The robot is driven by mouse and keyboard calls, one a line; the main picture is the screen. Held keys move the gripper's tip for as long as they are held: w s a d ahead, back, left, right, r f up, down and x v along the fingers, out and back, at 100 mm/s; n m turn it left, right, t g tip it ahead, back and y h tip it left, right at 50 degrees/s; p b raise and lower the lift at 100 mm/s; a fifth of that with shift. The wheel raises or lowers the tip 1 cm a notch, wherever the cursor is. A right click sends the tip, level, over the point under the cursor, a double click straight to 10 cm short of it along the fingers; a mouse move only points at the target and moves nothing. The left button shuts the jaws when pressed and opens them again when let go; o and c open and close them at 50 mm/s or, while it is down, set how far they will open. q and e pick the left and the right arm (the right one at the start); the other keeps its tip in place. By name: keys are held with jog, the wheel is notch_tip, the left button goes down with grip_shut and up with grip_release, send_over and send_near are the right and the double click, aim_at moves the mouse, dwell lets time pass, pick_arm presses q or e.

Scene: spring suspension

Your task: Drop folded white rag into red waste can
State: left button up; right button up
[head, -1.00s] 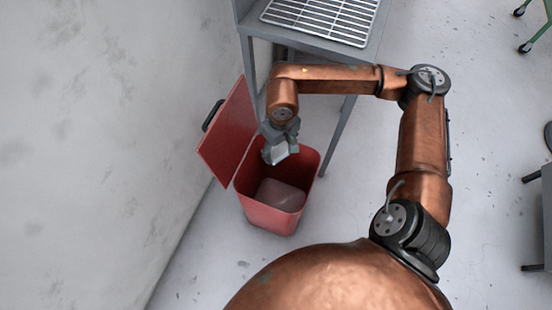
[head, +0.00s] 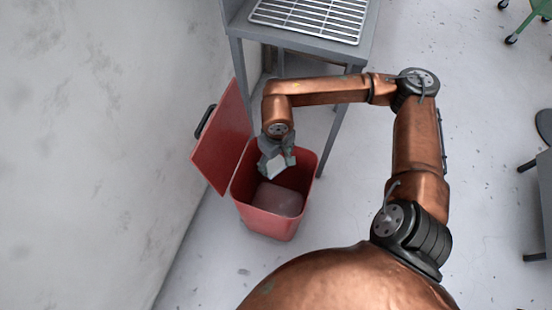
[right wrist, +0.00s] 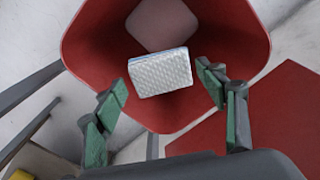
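The red waste can (head: 268,222) stands on the floor by the wall, and its lid (head: 222,140) is swung open to the left. My right gripper (head: 277,158) is over the can's opening, pointing down. The right wrist view shows its green-padded fingers (right wrist: 162,80) spread wide. The folded white rag (right wrist: 160,73) has a quilted face and shows between and beyond the fingertips, with a gap on both sides. In the head view the rag (head: 274,167) is just below the gripper, within the can's mouth. My left gripper is not in view.
A grey metal table (head: 290,36) with a white wire rack (head: 312,15) stands right behind the can, its legs close to my right arm. A pale square patch (head: 278,199) shows at the can's bottom.

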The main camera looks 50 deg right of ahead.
jog(key=o, duration=0.3)
jog(key=shift+r, duration=0.1)
notch_tip(320, 180, up, 12)
jog(key=shift+s+f, duration=0.1)
dwell(0.5)
dwell(0.3)
